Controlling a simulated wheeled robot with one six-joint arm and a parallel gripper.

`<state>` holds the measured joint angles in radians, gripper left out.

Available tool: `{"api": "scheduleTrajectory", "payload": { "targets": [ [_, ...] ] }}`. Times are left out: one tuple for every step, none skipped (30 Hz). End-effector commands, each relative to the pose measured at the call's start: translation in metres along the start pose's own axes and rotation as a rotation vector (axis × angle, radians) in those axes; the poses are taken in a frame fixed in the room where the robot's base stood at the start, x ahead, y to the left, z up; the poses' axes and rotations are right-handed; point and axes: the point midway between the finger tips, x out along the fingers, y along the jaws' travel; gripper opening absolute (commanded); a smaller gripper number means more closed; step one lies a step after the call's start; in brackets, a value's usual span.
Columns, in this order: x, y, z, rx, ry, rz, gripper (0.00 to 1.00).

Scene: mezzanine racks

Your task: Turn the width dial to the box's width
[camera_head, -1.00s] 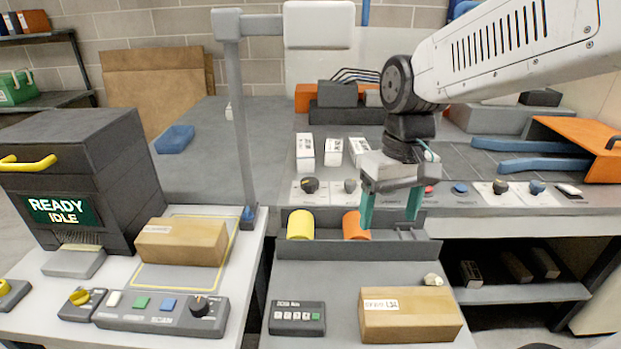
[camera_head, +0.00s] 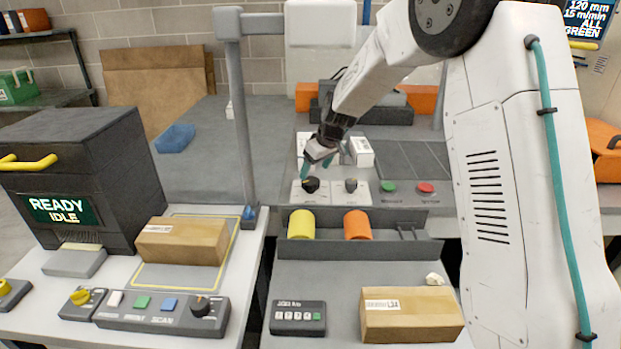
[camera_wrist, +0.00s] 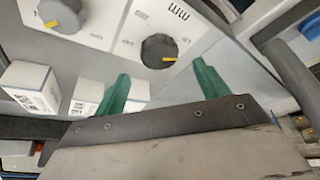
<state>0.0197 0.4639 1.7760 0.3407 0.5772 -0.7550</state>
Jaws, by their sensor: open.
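A black dial (camera_head: 311,185) and a grey dial (camera_head: 351,186) sit on white plates on the back bench. The wrist view shows the dark dial (camera_wrist: 160,50) by an "mm" marking and the bluish-grey dial (camera_wrist: 62,14), each with a yellow pointer mark. I cannot read which is for width. My gripper (camera_head: 317,166) is open and empty, its green fingers just above the black dial, apart from it as far as I can tell. One brown box (camera_head: 411,314) lies on the front table; another brown box (camera_head: 181,241) lies on the left table.
White cartons (camera_head: 362,152) stand behind the dials. Green (camera_head: 389,187) and red (camera_head: 425,187) buttons are to their right. A tray with a yellow cylinder (camera_head: 301,224) and an orange cylinder (camera_head: 357,225) lies in front. A grey post (camera_head: 236,120) rises at left. A screen (camera_head: 588,14) reads 120 mm.

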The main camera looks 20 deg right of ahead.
Motion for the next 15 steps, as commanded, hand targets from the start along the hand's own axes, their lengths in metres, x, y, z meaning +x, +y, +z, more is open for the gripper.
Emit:
{"api": "scheduleTrajectory", "payload": {
  "targets": [
    [0.009,-0.001,0.003,0.001,-0.004,-0.002,0.73],
    [0.014,0.0,0.004,0.002,-0.003,-0.001,0.73],
    [0.019,-0.001,0.005,0.003,-0.003,-0.001,0.73],
    [0.024,-0.001,0.007,0.004,-0.004,-0.001,0.73],
    [0.028,-0.001,0.008,0.005,-0.004,-0.001,0.73],
    [0.032,0.0,0.008,0.006,-0.003,0.0,0.73],
    [0.035,0.0,0.009,0.006,-0.003,0.0,0.73],
    [0.038,0.0,0.01,0.006,-0.003,0.0,0.73],
    [0.041,0.0,0.011,0.006,-0.003,0.0,0.73],
    [0.043,0.0,0.011,0.006,-0.003,0.001,0.73],
    [0.045,0.0,0.011,0.006,-0.002,0.001,0.73],
    [0.046,0.0,0.012,0.007,-0.002,0.002,0.73],
    [0.047,0.0,0.012,0.007,-0.002,0.002,0.73],
    [0.047,0.0,0.012,0.007,-0.001,0.002,0.73],
    [0.047,0.0,0.012,0.007,-0.001,0.002,0.73]
  ]
}}
